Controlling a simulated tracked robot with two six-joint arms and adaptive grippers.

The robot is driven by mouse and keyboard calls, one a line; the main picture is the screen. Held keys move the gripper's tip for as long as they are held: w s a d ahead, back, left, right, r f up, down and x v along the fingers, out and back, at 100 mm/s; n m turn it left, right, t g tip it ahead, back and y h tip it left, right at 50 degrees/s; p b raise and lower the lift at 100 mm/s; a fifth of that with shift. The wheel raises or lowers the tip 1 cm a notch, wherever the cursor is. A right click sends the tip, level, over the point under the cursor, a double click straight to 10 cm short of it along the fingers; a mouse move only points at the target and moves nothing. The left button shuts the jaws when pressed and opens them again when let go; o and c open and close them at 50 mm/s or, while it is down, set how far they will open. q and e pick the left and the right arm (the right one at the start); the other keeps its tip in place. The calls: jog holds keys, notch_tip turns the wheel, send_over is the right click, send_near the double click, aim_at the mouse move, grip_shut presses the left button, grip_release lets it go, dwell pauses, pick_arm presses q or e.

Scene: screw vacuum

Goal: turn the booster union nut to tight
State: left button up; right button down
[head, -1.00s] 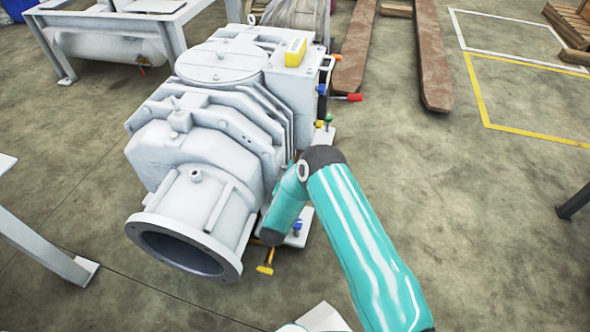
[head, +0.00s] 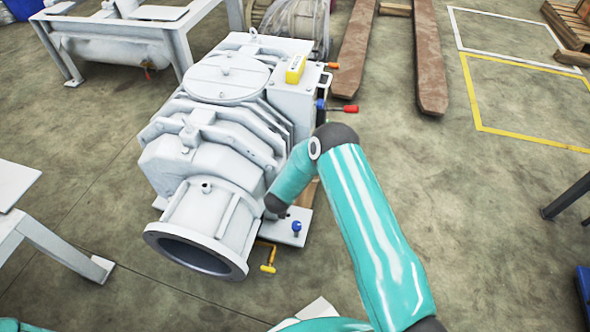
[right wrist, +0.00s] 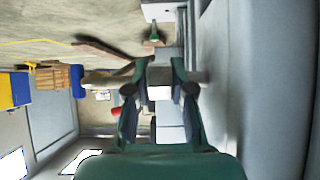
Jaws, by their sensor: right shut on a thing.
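The booster is the large light-grey machine (head: 215,150) with a round open flange at its front. My right arm reaches down along its right side in the head view, and that gripper is hidden there. In the right wrist view my right gripper (right wrist: 161,72) has its fingers on both sides of a small pale piece, which I take to be the union nut (right wrist: 160,78). It is shut on it. A pale pipe-like part shows on either side of the fingers. How tight the nut is cannot be read. My left gripper is not in view.
A blue knob (head: 297,227) and a yellow handle (head: 269,262) sit low beside the flange. A red-tipped lever (head: 350,109) sticks out at the machine's rear right. Rusty fork beams (head: 430,60) lie behind. The floor to the right is mostly clear.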

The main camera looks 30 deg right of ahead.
jog(key=g+y+p, duration=0.1)
jog(key=p, duration=0.1)
jog(key=y+p, duration=0.1)
jog(key=p, duration=0.1)
jog(key=shift+w+d+r+g, duration=0.1)
jog(key=shift+r+g, duration=0.3)
jog(key=shift+f+g+y+p, duration=0.15)
jog(key=shift+g+y+p, duration=0.25)
jog(key=shift+y+p, duration=0.3)
jog(key=shift+f+g+y+p, duration=0.15)
jog(key=shift+g+y+p, duration=0.35)
jog(key=shift+g+p, duration=0.15)
jog(key=shift+f+g+y, duration=0.15)
jog(key=shift+g+y, duration=0.1)
jog(key=shift+y, duration=0.15)
jog(key=shift+f+g+y+b, duration=0.1)
jog(key=shift+g+y+b, duration=0.65)
jog(key=shift+b, duration=0.2)
jog(key=c, duration=1.3)
grip_release()
jog(key=shift+y, duration=0.25)
